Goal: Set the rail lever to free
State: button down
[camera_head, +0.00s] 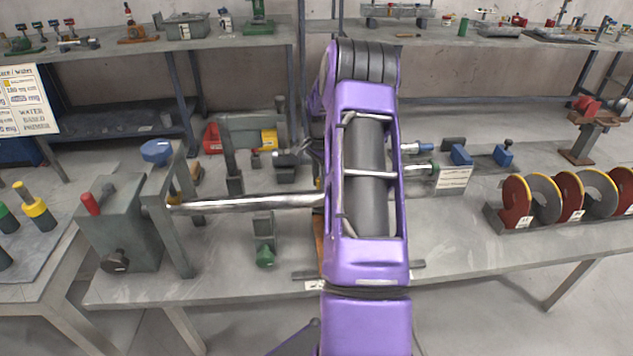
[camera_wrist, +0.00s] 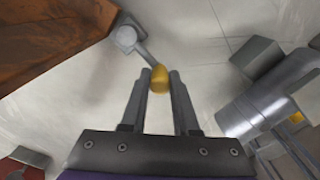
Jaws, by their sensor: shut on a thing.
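In the wrist view, a small lever has a yellow knob (camera_wrist: 160,77) at its near end and a grey round pivot (camera_wrist: 126,37) at its far end. Its thin grey arm runs from the pivot down and right to the knob. My gripper (camera_wrist: 163,78) has its two dark fingers shut on the yellow knob, one on each side. In the head view my purple arm stands in front of the bench and hides my gripper and this lever. No marking for the lever's positions can be read.
A rusty brown block (camera_wrist: 45,40) and a grey cylinder (camera_wrist: 265,100) flank the lever. Coloured discs (camera_head: 516,202) stand at right.

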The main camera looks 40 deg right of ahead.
jog(key=m, duration=0.1)
jog(key=s+d+m, duration=0.1)
jog(key=shift+m, duration=0.4)
jog(key=m, duration=0.1)
jog(key=s+m, duration=0.1)
jog(key=shift+s+d+m, duration=0.2)
jog(key=shift+d+m, duration=0.05)
jog(key=shift+m, duration=0.15)
jog(key=s+m, duration=0.1)
jog(key=m, duration=0.2)
jog(key=shift+s+d+r, duration=0.1)
jog(key=shift+s+d, duration=0.05)
jog(key=shift+s, duration=0.25)
jog(key=shift+s+m+p, duration=0.2)
jog(key=shift+s+m, duration=0.25)
jog(key=shift+m, duration=0.45)
jog(key=shift+s+m+p, duration=0.2)
jog(key=shift+s+m, duration=0.2)
jog(key=shift+m, duration=0.5)
jog(key=c, duration=0.7)
grip_release()
jog(key=shift+o, duration=0.2)
